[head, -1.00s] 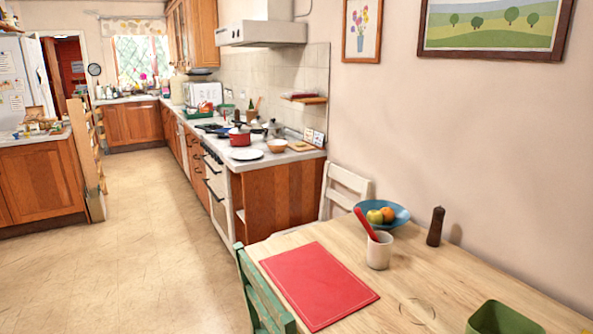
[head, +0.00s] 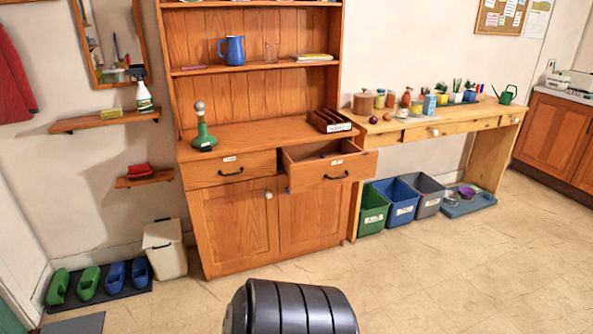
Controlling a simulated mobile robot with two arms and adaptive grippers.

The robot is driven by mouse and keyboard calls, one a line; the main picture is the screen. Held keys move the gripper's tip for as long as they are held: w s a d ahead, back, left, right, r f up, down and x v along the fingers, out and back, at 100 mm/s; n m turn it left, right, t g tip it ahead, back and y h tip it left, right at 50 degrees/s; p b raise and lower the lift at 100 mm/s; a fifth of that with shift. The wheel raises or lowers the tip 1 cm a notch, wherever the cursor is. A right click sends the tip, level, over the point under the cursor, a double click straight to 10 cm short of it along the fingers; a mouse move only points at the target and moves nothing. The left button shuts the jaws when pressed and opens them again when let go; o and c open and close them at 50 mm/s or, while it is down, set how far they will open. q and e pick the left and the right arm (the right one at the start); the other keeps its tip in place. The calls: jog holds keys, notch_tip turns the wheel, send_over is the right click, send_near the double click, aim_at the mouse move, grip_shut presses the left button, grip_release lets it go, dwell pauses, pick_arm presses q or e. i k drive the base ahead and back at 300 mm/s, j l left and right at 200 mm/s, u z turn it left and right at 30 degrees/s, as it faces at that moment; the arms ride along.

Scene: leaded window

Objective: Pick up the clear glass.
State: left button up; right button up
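A clear glass (head: 270,52) stands upright on the upper shelf of the wooden dresser (head: 226,222). It is faint and small in the head view. It stands between a blue jug (head: 231,50) on its left and a flat stack of books or papers (head: 312,57) on its right. Neither of my grippers is in view.
The dresser's right drawer (head: 333,173) is pulled open. A green lamp-like object (head: 203,133) and a dark wooden rack (head: 328,120) stand on its counter. Several bins (head: 402,200) stand under the desk at right. The floor (head: 440,280) before the dresser is clear.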

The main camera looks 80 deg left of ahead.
aim_at(272, 49)
jog(key=u, duration=2.35)
jog(key=i+l, duration=0.05)
